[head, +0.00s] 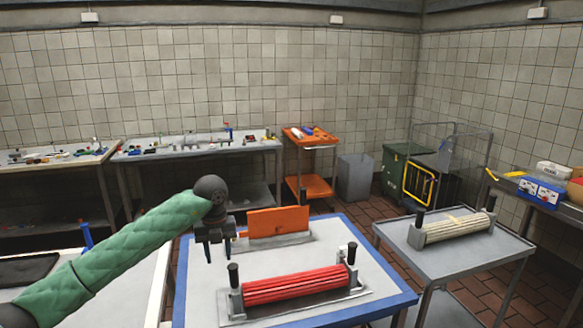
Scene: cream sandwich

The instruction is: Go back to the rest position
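My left arm in a green padded sleeve comes in from the lower left. Its gripper (218,256) hangs pointing down above the left part of the blue-edged table (196,302). Its two dark fingers are apart, with nothing visible between them. It is left of an orange upright panel (279,222) on a grey base, and behind and left of a red ribbed roller (295,287) held between grey end brackets with black handles. My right gripper is not in the view.
A grey table (455,259) at the right bears a cream ribbed roller (455,228). A pale table with a dark flat item (25,269) is at the lower left. Cluttered benches, an orange cart (311,140) and a green bin (396,165) stand farther back.

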